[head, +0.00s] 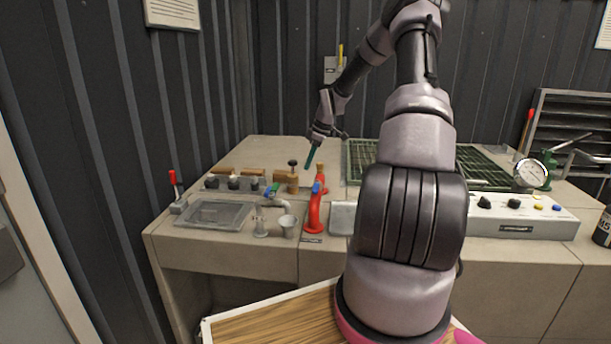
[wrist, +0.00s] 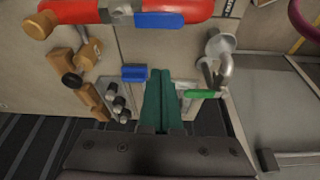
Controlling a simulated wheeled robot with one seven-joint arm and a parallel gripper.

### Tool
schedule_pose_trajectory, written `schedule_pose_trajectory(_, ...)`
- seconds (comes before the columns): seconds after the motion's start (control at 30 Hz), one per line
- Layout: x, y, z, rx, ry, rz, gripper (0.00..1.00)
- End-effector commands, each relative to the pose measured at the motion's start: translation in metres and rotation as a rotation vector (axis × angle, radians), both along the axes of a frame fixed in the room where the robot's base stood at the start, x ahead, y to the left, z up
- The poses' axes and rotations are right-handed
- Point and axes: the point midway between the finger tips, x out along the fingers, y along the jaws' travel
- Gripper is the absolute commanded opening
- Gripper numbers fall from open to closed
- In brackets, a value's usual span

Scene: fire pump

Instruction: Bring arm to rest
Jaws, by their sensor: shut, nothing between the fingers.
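My gripper (head: 311,158) hangs above the back of the counter in the head view, pointing down and tilted. Its green fingers (wrist: 161,101) are closed together in the wrist view with nothing between them. My arm rises from the front right of the picture, bends at the top and comes down to the left toward the gripper. The gripper is above and behind a red pipe (head: 314,211) with a blue handle (head: 318,187). The pipe also lies across the top of the wrist view (wrist: 92,11). No contact between gripper and fittings is visible.
A green grate (head: 361,153), a gauge (head: 529,173) and a control box (head: 520,218) stand right. A corrugated wall rises behind.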

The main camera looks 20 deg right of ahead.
Motion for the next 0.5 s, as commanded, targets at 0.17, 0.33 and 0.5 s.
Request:
schedule_pose_trajectory(0.17, -0.0023, -0.0038, 0.0123, 0.000, 0.000, 0.000, 0.00)
schedule_pose_trajectory(0.33, -0.0026, -0.0039, 0.0134, 0.001, 0.001, 0.000, 0.00)
schedule_pose_trajectory(0.5, -0.0026, -0.0040, 0.0132, 0.001, 0.001, 0.000, 0.00)
